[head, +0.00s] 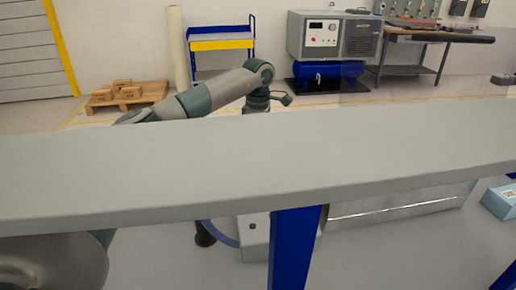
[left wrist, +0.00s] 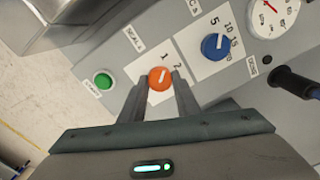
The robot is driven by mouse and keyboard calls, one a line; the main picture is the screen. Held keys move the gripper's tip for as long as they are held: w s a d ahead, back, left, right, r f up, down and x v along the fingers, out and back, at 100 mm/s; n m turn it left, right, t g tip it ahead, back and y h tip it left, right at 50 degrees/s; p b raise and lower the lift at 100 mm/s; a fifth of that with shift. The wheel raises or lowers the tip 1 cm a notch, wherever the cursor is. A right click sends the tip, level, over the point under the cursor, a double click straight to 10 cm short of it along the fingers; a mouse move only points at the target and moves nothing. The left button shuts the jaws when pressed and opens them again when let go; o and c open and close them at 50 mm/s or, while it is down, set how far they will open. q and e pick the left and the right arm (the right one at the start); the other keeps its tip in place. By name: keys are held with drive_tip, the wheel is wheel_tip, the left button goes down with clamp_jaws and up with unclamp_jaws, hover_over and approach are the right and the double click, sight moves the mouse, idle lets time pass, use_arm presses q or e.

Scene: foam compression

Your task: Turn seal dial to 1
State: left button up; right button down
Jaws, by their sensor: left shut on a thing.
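The orange seal dial (left wrist: 159,78) sits on a white label plate of the grey control panel in the left wrist view, with the printed numbers 1 and 2 beside it. My left gripper (left wrist: 159,88) is shut on this dial, one finger on each side. The dial has a white mark, but it is too small to tell surely which number it points at. In the head view my left arm reaches in from the left, and its gripper is hidden behind the wide grey beam. My right gripper is not in view.
A green start button (left wrist: 103,80) lies left of the dial, a blue dial (left wrist: 215,46) and a round gauge (left wrist: 274,14) to its right. A black plug or handle (left wrist: 292,83) sticks out at the right. The grey beam (head: 250,160) crosses the head view above a blue post (head: 294,250).

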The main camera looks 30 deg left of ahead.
use_arm(q)
drive_tip(key=shift+n, duration=0.6)
drive_tip(key=o, duration=1)
drive_tip(key=shift+o, duration=0.2)
